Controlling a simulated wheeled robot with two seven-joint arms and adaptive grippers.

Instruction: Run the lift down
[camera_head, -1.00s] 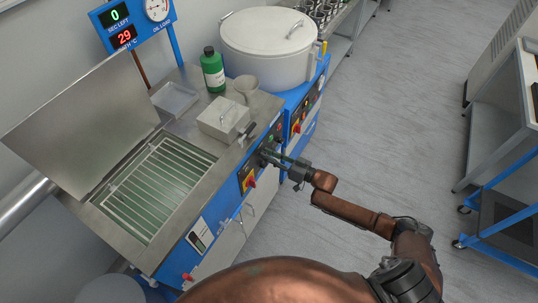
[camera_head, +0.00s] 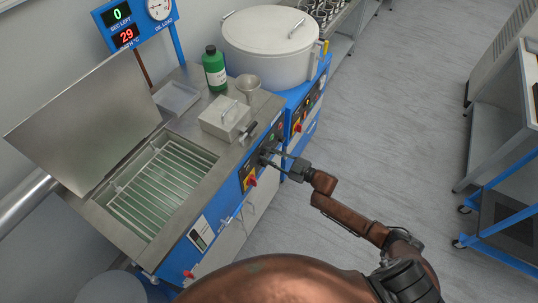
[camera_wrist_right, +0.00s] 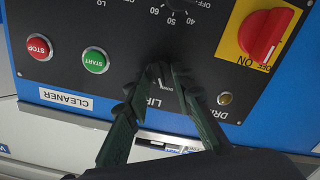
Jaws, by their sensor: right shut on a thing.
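The cleaner (camera_head: 209,205) is a blue and steel machine with an open lid (camera_head: 85,125). Its slatted lift rack (camera_head: 160,182) lies inside the open tank, below the rim. My right gripper (camera_head: 268,155) is at the front control panel. In the right wrist view, my right gripper (camera_wrist_right: 167,75) is shut on the small dark lift knob (camera_wrist_right: 160,77), which the fingers mostly hide. The lift label is partly covered, so I cannot read the knob's setting. My left gripper is not in view.
Green start (camera_wrist_right: 95,60) and red stop (camera_wrist_right: 38,47) buttons, and a red rotary switch (camera_wrist_right: 266,35), flank the knob. The floor (camera_head: 400,120) at right is clear.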

